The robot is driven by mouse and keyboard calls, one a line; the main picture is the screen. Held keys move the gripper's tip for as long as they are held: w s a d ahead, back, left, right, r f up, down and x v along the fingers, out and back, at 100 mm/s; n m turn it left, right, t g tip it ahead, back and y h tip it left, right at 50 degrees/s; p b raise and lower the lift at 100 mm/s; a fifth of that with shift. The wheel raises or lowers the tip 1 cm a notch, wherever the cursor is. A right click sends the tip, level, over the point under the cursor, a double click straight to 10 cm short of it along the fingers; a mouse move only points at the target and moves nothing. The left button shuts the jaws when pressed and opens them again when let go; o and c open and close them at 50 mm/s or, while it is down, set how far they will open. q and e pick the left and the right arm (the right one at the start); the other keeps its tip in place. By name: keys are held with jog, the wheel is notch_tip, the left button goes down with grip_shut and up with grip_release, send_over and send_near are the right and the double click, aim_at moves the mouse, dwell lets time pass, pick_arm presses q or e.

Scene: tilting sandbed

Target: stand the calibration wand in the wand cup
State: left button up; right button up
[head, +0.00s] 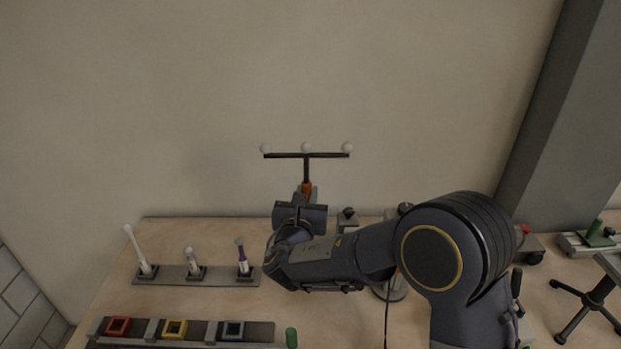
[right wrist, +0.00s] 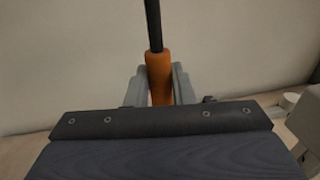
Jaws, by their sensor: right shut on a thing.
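The calibration wand (head: 307,168) is a dark T-shaped rod with an orange handle and several white balls along its crossbar. It stands upright in the head view, crossbar at the top, against the wall. My right gripper (head: 306,192) is shut on its orange handle. In the right wrist view the orange handle (right wrist: 159,80) sits between the two grey fingers, with the dark rod rising above it. The lower end of the wand is hidden behind my gripper. I cannot make out the wand cup for certain. My left gripper is not in view.
A grey rack (head: 174,274) with several upright brushes or tools stands at the left. In front of it is a strip (head: 196,325) with red, yellow and blue square frames. A black tripod-like stand (head: 590,298) is at the right. Bare wood lies between rack and strip.

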jog(key=shift+w+f, duration=0.15)
jog(key=shift+w, duration=0.15)
jog(key=shift+s+f+b, duration=0.2)
jog(key=shift+f+b, duration=0.05)
jog(key=shift+b, duration=0.05)
jog(key=shift+w+f+b, duration=0.1)
jog(key=shift+f+b, duration=0.2)
jog(key=shift+f, duration=0.35)
jog(key=shift+f+b, duration=0.9)
jog(key=shift+f, duration=1.65)
jog(key=shift+f+b, duration=1.1)
jog(key=shift+b, duration=0.35)
jog(key=o, duration=1)
